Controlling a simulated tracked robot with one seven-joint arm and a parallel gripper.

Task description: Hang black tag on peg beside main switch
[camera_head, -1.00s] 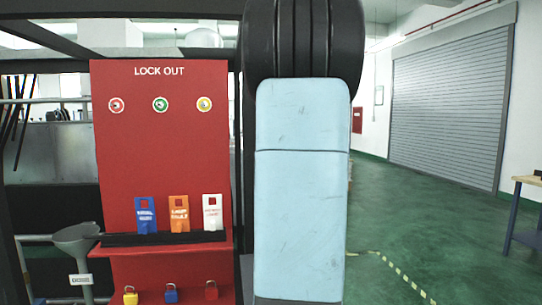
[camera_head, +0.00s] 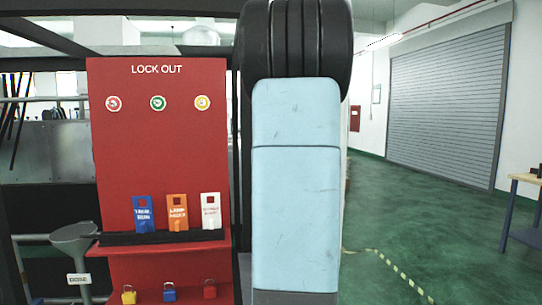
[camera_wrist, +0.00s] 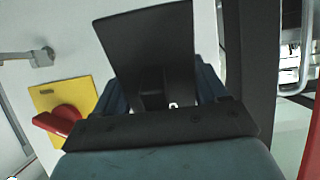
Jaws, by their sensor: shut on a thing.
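The black tag (camera_wrist: 150,42) shows in the wrist view as a dark flat plate standing up from my gripper (camera_wrist: 162,88). My gripper is shut on its lower part. The main switch, a red handle on a yellow plate (camera_wrist: 82,95), is on a pale panel to the left of the tag and apart from it. A grey bar with a small block (camera_wrist: 42,57) sticks out above the switch; I cannot tell whether it is the peg. A small bright spot shows between the fingers. In the head view my arm hides my gripper, the tag and the switch.
A red lock-out board (camera_head: 150,120) stands left of my arm, with blue (camera_head: 143,213), orange (camera_head: 177,211) and white (camera_head: 210,210) tags on its ledge and padlocks (camera_head: 169,291) below. A workbench (camera_head: 525,180) stands far right. Green floor (camera_head: 420,225) is free on the right.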

